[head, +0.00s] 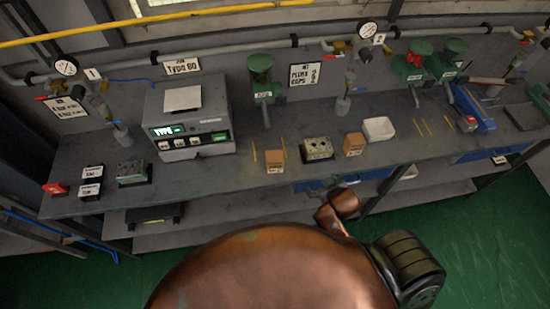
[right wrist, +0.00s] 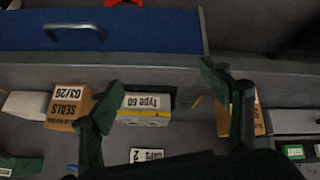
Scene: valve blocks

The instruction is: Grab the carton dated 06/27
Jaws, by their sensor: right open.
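Two small brown cartons stand near the bench's front edge in the head view, a left carton (head: 275,161) and a right carton (head: 354,144). Their labels are too small to read there. The right wrist view is turned about; the right carton (right wrist: 68,107) appears at its left, labelled SEALS 03/26. The left carton (right wrist: 259,118) is at its right, mostly behind a finger, its date hidden. My right gripper (right wrist: 160,90) is open and empty, its fingers apart; in the head view it (head: 342,183) is by the bench front. My left gripper is not in view.
A valve block (head: 317,150) stands between the cartons; its Type 60 label (right wrist: 148,101) shows between my fingers. A white bin (head: 379,128) is beside the right carton. A blue drawer (right wrist: 150,30) lies below the bench edge. A grey TYPE machine (head: 188,120) stands left.

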